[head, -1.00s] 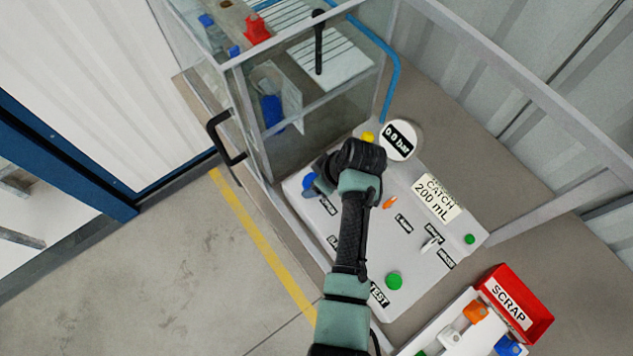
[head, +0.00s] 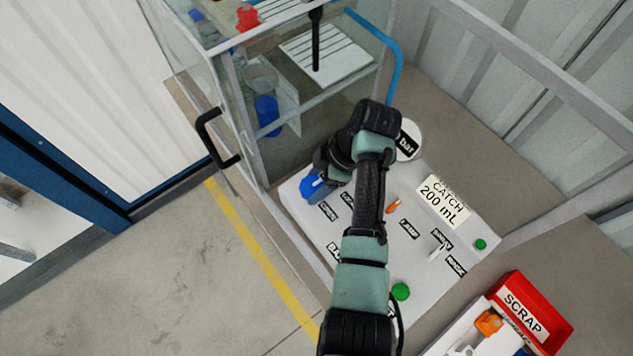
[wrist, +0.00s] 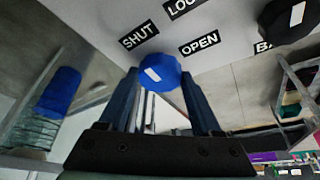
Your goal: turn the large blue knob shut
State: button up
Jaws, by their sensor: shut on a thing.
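The large blue knob (head: 310,188) is on the pale panel at the left edge, partly hidden by my arm in the head view. In the wrist view the knob (wrist: 162,72) sits between the fingertips of my gripper (wrist: 160,80), which is shut on it. A white mark on the knob lies left of its centre in that view. The labels "SHUT" (wrist: 139,35) and "OPEN" (wrist: 199,44) are on the panel beyond the knob. In the head view my gripper (head: 320,182) is mostly hidden behind my wrist.
A dark round knob (wrist: 288,18) is near the upper right of the wrist view. The glass cabinet (head: 285,130) stands close behind the panel. An orange pointer (head: 393,206), a white lever (head: 436,250) and green buttons (head: 401,291) are on the panel. A red SCRAP bin (head: 530,312) is lower right.

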dwell(0.4)
jog(key=o, duration=1.4)
jog(key=shift+p+v, duration=1.05)
jog(key=shift+v, duration=5.45)
jog(key=shift+a, duration=0.1)
